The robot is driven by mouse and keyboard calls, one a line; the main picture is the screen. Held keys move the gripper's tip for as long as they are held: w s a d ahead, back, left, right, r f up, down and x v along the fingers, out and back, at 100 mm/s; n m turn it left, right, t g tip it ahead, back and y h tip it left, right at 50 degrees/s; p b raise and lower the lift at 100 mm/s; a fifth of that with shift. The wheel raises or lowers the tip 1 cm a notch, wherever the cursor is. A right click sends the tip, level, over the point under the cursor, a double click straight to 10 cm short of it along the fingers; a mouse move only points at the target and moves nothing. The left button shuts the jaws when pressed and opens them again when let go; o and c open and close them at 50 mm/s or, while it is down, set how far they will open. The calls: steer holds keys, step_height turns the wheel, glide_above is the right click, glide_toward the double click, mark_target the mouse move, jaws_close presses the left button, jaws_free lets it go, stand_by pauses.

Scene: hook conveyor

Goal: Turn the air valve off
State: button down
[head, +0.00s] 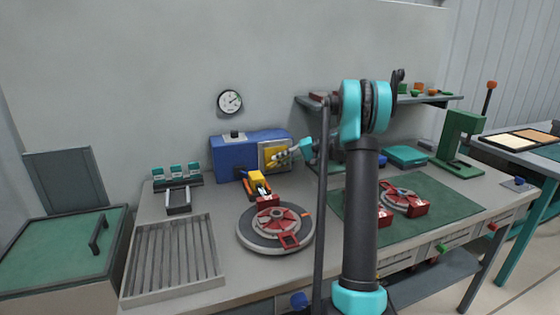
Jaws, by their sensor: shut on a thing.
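A blue box (232,158) stands at the back of the bench against the wall. A grey plate with a yellow panel (268,160) is on its right front; I take this to be the air valve, though its handle is too small to make out. My gripper (284,154) reaches in from the right and is right at the yellow panel, shut on a small part there. The gripper's fingers and my arm hide part of the panel. A round gauge (229,102) with a white dial hangs on the wall above the box.
A round turntable (246,238) with a red fixture and an orange-yellow tool (259,183) lie in front of the box. A slatted grey tray (172,256) is at left. A green mat (450,204) with red parts lies at right, under a wall shelf (447,98).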

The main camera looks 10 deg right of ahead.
steer(key=shift+f+m+y, duration=0.15)
steer(key=shift+m+y, duration=0.35)
steer(key=shift+y, duration=1.2)
steer(key=c, duration=1.4)
jaws_free()
steer(key=v, duration=1.2)
steer(key=shift+f, duration=0.15)
